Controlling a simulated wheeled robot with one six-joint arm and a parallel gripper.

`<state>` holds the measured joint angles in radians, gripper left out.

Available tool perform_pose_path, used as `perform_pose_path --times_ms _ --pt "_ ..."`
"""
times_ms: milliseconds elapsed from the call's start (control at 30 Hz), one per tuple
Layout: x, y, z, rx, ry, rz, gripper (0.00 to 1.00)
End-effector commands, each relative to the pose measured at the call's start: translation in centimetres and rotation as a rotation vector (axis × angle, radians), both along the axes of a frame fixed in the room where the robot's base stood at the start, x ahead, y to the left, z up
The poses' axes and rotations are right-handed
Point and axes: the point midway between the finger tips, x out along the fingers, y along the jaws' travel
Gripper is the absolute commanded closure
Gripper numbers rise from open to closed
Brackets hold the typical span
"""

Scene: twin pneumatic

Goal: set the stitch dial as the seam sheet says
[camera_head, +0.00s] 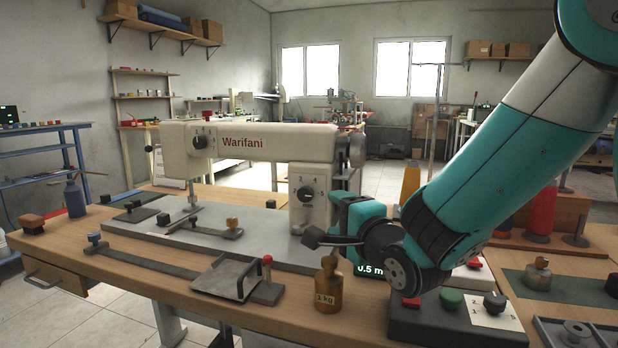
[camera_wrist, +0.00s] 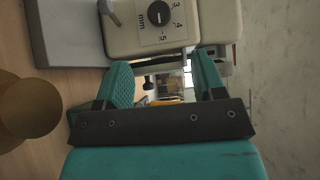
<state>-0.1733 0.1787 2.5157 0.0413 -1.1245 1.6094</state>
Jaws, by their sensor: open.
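The cream sewing machine (camera_head: 262,148) stands on the bench. The stitch dial (camera_head: 306,194) is a black knob on its right pillar, with numbers around it. In the wrist view the dial (camera_wrist: 159,13) is at the top, with 3, 4, 5 and "mm" visible beside it; its pointer setting is too small to tell. My gripper (camera_wrist: 163,65) is open and empty, its teal fingers apart and below the dial in that picture, not touching it. In the head view it is just right of the pillar.
A brass 1 kg weight (camera_head: 328,287) stands in front of my gripper. A metal tray (camera_head: 226,278) lies at the front. A dark button box (camera_head: 440,325) is at front right, and a blue bottle (camera_head: 75,197) at left.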

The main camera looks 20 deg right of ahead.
Motion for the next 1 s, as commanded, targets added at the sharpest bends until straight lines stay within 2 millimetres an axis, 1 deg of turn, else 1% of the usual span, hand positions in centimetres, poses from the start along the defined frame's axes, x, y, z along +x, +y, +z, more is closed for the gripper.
perform_pose_path --times_ms 33,200,267,500,600,700,833,1000 --pt "0.2 0.0 0.7 -0.002 0.007 0.001 0.37" --pt "0.4 0.1 0.6 -0.003 0.008 0.003 0.37" --pt "2.0 0.4 0.2 -0.001 0.002 0.002 0.37" --pt "7.4 1.2 -0.2 -0.002 0.0 0.002 0.37" --pt "9.2 1.5 -0.1 -0.002 0.0 0.001 0.37" --pt "10.5 1.7 -0.2 -0.001 0.002 0.002 0.37" --pt "11.6 1.9 -0.1 -0.001 0.001 0.002 0.37" --pt "11.9 1.9 -0.2 -0.001 0.002 0.002 0.37"
